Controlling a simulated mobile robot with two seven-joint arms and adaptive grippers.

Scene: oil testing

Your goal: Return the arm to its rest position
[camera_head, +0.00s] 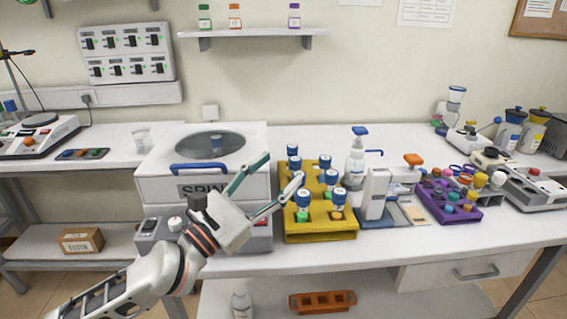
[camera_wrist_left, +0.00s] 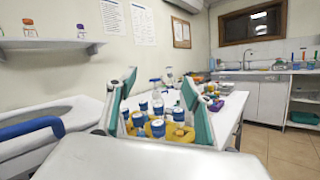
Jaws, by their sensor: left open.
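My left arm reaches in from the bottom left of the head view. Its gripper (camera_head: 282,166) is open and empty, with two green-edged fingers spread. It is in front of the white centrifuge (camera_head: 155,188) marked SPIN and beside the yellow rack (camera_head: 320,236), which holds several blue-capped vials. The fingers overlap the left edge of the rack in the picture; I cannot tell whether they touch it. In the left wrist view the open fingers (camera_wrist_left: 160,80) frame the rack's vials (camera_wrist_left: 158,103). My right gripper is not in view.
A white bottle with a blue top (camera_head: 356,160) and a purple rack (camera_head: 448,208) stand to the right. A wall shelf (camera_head: 250,33) hangs above.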

